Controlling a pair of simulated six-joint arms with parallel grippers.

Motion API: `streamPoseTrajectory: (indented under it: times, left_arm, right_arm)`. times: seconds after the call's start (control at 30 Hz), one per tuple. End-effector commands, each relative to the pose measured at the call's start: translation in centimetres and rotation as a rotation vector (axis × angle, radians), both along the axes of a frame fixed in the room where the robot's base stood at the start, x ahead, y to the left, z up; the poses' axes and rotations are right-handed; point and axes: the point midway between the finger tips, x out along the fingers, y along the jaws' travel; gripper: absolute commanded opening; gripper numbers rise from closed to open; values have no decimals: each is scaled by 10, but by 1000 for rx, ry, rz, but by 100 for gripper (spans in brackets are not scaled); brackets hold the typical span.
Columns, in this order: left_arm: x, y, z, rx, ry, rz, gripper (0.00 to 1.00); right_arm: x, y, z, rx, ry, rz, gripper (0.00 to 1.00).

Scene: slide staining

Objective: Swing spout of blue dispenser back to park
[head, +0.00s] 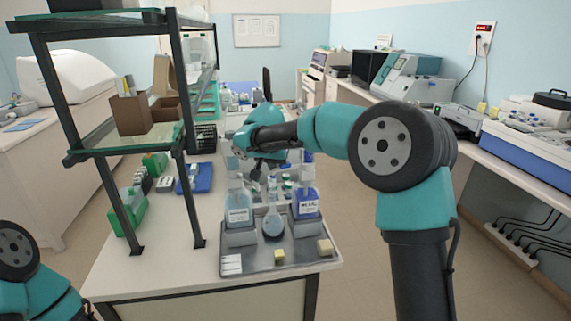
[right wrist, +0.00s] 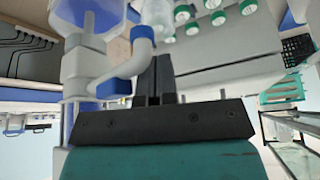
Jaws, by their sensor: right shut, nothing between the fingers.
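The blue dispenser (head: 306,206) is a bottle of dark blue liquid with a white label, on the right of the metal tray in the head view. Its top is partly hidden behind my right arm. In the right wrist view, a bent white spout (right wrist: 130,65) with blue at its end runs beside the fingers. My right gripper (right wrist: 155,72) is shut and empty, with its fingers close to the right side of the spout; I cannot tell whether they touch. A second bottle (head: 238,212) with paler blue liquid stands at the tray's left. My left gripper is out of view.
A round flask (head: 272,224) stands between the bottles on the metal tray (head: 235,267). A glass-shelved rack (head: 130,140) stands on the left. Several green-capped bottles (right wrist: 215,10) show in the wrist view.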

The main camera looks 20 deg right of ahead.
Motion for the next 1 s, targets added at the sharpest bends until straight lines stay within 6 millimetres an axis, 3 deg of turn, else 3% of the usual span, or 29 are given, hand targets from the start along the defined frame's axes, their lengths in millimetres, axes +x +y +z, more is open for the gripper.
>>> streamPoseTrajectory:
  times: [0.53, 1.0]
  left_arm:
    - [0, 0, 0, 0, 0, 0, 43]
    - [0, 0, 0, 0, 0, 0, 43]
  right_arm:
    - [-7, 2, 0, 0, 0, 0, 0]
    - [-28, 5, 0, 0, 0, 1, 0]
